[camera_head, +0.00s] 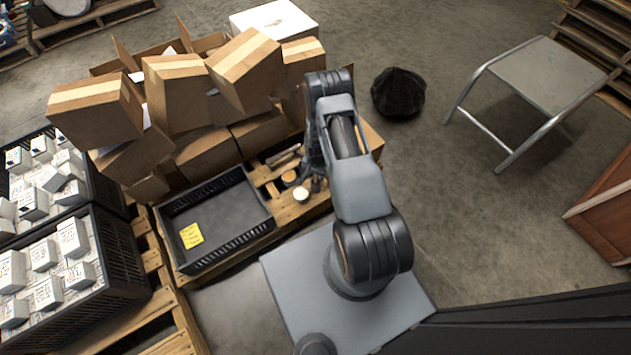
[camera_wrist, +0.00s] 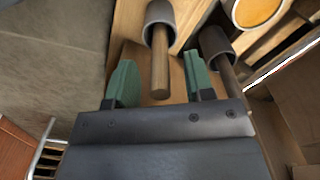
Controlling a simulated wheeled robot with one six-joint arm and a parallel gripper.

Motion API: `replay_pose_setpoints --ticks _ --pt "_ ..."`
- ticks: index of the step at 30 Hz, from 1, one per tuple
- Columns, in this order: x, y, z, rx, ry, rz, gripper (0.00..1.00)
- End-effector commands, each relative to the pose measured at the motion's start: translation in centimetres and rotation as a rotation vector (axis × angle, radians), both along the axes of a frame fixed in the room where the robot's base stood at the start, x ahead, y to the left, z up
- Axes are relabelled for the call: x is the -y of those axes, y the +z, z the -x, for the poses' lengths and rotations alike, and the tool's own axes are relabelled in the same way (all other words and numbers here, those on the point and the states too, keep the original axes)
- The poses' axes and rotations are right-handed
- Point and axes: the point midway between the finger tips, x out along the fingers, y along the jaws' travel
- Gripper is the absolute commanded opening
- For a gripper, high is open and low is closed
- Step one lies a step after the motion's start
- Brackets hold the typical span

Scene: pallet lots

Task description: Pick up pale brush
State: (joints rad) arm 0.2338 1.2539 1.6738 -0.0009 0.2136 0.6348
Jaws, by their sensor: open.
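In the wrist view a wooden handle (camera_wrist: 160,70) with a grey collar lies between the two green fingers of my gripper (camera_wrist: 158,84). It is the lighter of two such handled things and looks like the pale brush; its far end is cut off by the picture edge. My gripper is open, with a finger on each side of the handle and visible gaps. A second, darker handled thing (camera_wrist: 217,45) lies just right, close by the right finger. In the head view my gripper (camera_head: 316,184) is low over the pallet, and the brush cannot be made out clearly.
A round orange-topped thing (camera_wrist: 256,9) is near the handles. In the head view a white-topped round thing (camera_head: 301,194) sits beside my gripper. A black crate (camera_head: 262,232) with a yellow note stands left, and piled cardboard boxes (camera_head: 205,150) behind.

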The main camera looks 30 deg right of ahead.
Motion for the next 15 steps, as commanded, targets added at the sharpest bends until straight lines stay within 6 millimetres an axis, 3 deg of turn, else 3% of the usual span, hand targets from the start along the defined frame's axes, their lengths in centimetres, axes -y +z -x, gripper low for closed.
replay_pose_setpoints --ticks 3,15 --pt "0.0 0.1 -0.01 0.0 0.0 0.0 0.48" --pt "0.0 0.12 0.0 0.0 0.0 0.0 0.09"
